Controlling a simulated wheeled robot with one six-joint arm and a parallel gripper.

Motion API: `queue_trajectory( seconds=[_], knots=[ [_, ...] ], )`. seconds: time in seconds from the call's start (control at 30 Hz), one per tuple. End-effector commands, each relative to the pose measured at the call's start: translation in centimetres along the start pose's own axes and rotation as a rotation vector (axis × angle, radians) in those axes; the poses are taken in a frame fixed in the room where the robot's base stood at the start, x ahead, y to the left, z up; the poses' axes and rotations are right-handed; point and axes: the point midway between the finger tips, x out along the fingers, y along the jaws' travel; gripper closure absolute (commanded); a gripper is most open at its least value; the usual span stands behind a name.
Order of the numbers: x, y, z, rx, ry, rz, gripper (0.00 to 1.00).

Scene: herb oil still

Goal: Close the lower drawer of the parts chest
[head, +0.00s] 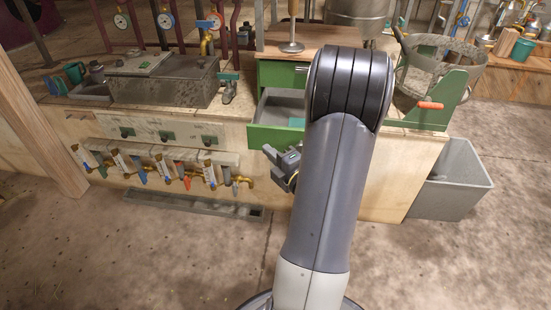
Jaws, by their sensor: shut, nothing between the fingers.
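The parts chest (287,74) is green with a wooden top and stands on the bench. Its upper drawer looks shut. My arm hides the right part of the chest and drawer. My gripper (268,150) is shut and empty. It shows just below the drawer's front edge in the picture, left of my arm. I cannot tell whether it touches the drawer.
A grey stone basin (165,82) stands left of the chest. A green bracketed stand with an orange handle (430,105) is to the right. Taps (165,178) line the bench front above a floor trough (195,204). A grey bin (452,180) sits at right. The foreground floor is clear.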

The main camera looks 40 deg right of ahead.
Motion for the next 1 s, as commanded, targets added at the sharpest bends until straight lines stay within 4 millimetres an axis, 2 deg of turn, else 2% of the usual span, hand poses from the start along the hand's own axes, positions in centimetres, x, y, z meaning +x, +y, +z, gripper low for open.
queue_trajectory(
  seconds=[0.27, 0.4, 0.63, 1.0],
  knots=[
    [5.5, 0.0, -0.2, -0.001, 0.005, 0.002, 1.0],
    [6.8, 0.0, 1.7, -0.002, -0.002, 0.002, 1.0],
    [7.8, 0.0, 2.8, -0.001, -0.001, 0.0, 1.0],
    [7.9, 0.0, 2.9, -0.001, -0.001, 0.0, 1.0]
  ],
)
